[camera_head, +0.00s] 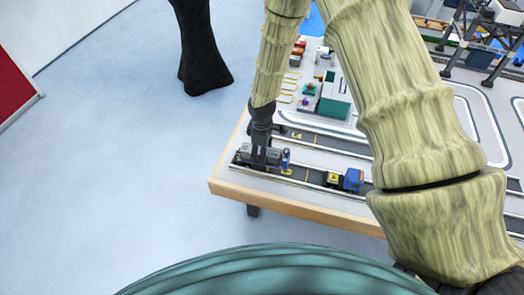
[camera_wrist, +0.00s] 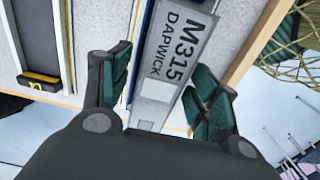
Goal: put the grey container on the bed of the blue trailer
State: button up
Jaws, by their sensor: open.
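The grey container (camera_head: 273,155) is at the near left of the table in the head view, partly hidden by my gripper (camera_head: 260,163). In the wrist view the grey container (camera_wrist: 172,50), lettered M315 DAPWICK, lies between the two fingers of my gripper (camera_wrist: 163,92). The fingers are apart, one on each side of it; contact cannot be told. A blue strip (camera_wrist: 145,45) runs along the container's left side in the wrist view. A blue part (camera_head: 286,158) shows at its right end in the head view. I cannot tell how fully the container rests on the blue trailer.
A vehicle with a yellow part (camera_head: 333,180) and a blue part (camera_head: 353,180) stands to the right in the near lane. The wooden table edge (camera_head: 290,203) runs close in front. A green and white building (camera_head: 335,97) and several small blocks stand farther back.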

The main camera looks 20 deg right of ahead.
notch_tip(320, 180, up, 12)
jog(key=b, duration=0.4)
dwell(0.6)
jog(key=shift+d, duration=0.1)
